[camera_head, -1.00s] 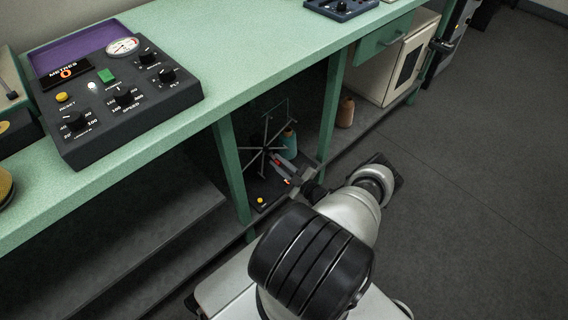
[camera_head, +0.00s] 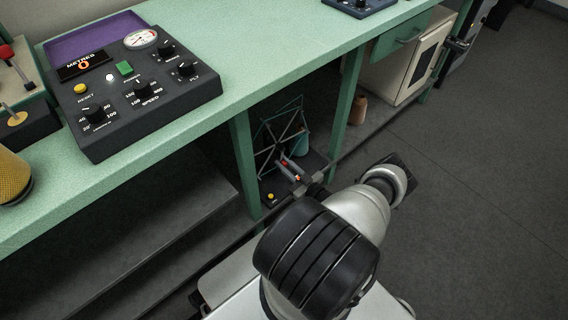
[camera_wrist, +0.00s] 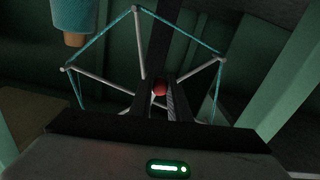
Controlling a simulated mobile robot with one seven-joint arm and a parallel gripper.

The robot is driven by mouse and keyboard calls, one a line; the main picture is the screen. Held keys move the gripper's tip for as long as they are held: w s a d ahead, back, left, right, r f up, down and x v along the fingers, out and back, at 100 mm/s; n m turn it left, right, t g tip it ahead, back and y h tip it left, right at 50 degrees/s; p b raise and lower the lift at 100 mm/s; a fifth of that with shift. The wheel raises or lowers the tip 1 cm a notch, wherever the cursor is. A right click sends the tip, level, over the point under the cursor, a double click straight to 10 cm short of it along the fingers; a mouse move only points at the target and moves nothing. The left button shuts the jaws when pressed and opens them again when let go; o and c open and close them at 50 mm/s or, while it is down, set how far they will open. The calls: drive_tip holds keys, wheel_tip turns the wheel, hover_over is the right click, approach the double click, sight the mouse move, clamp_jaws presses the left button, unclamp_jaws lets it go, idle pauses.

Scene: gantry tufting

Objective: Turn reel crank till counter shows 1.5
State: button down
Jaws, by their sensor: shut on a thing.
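The reel (camera_head: 278,140) stands in the open bay under the green bench. Its grey spokes (camera_wrist: 203,74) and teal yarn strung between the spoke tips also show in the wrist view. The red crank knob (camera_wrist: 160,88) sits between the fingertips of my gripper (camera_wrist: 157,92), which is shut on it. My gripper (camera_head: 286,164) reaches into the bay in the head view, where the knob is very small. The orange digit (camera_head: 83,65) on the METRES display of the bench console looks like 0 but is too small to read surely.
A bench leg (camera_head: 245,160) stands left of the reel and another (camera_head: 343,100) right of it. A teal cone (camera_wrist: 74,16) is close behind the reel. A tan cone (camera_head: 359,109) stands farther right on the lower shelf. The dark floor at right is clear.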

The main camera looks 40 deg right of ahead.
drive_tip(key=shift+r, duration=0.1)
drive_tip(key=c, duration=1.7)
unclamp_jaws()
drive_tip(key=shift+o, duration=0.2)
wheel_tip(320, 180, up, 10)
drive_tip(key=p, duration=0.3)
drive_tip(key=shift+p, duration=0.3)
